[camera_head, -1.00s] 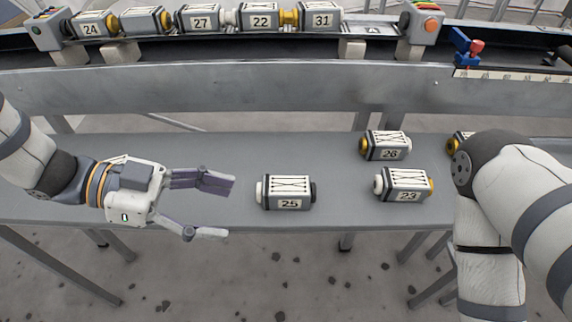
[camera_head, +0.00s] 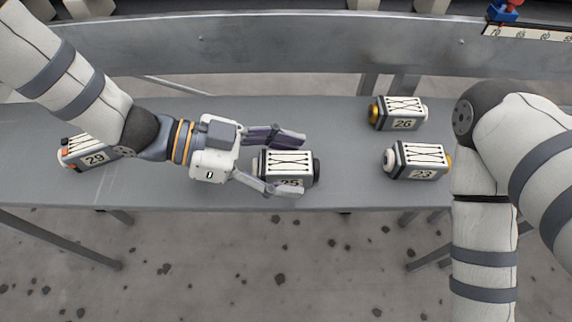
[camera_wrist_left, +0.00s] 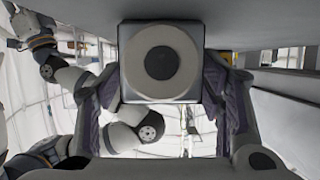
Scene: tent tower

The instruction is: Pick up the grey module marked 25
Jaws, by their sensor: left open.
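The grey module marked 25 (camera_head: 292,167) lies on the grey bench, with a white top, a cream left end and a dark right end. My left gripper (camera_head: 289,164) is open around it, one finger along its far side and one along its front. The near finger partly covers the number. In the left wrist view the module's round cream end (camera_wrist_left: 160,62) with a dark centre faces the camera between the two fingers. A gap shows on each side there; contact cannot be told. My right arm shows at the right, its gripper outside the view.
Module 26 (camera_head: 400,112) and module 23 (camera_head: 418,161) stand to the right on the bench (camera_head: 345,190). Module 29 (camera_head: 92,152) lies at the left, partly behind my left arm. A metal rail (camera_head: 300,42) runs along the back.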

